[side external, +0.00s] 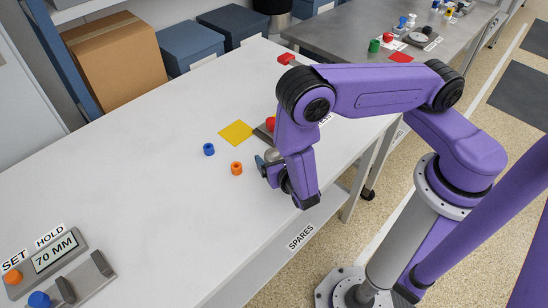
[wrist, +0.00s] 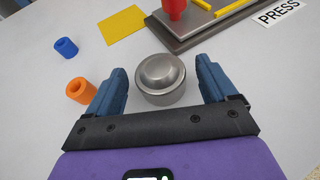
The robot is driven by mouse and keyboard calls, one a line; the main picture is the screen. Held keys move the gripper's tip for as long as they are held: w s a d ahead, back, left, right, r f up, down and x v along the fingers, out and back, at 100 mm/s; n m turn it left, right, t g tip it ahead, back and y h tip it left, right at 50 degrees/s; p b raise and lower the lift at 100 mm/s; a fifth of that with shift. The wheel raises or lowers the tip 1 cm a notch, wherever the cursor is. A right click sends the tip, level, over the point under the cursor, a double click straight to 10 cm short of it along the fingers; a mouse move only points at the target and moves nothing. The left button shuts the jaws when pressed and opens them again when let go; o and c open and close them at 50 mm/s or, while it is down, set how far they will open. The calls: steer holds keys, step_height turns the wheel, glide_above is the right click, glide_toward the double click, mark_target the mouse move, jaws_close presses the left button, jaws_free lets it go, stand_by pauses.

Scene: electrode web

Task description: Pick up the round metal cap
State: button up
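The round metal cap (wrist: 160,78) stands on the white table between my gripper's blue fingers in the wrist view. My gripper (wrist: 162,92) is open, with a visible gap between each finger and the cap. In the side view my gripper (side external: 270,166) is low over the table, and the cap (side external: 272,155) is mostly hidden behind my arm and fingers.
An orange ring (wrist: 79,90) lies close to the left finger, with a blue ring (wrist: 66,47) farther left. A yellow square (wrist: 110,31) and a grey press base (wrist: 205,32) with a red knob (wrist: 173,9) lie beyond the cap. The table's left side (side external: 110,170) has free room.

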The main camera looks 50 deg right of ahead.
steer(key=c, duration=1)
steer(key=shift+r, duration=0.1)
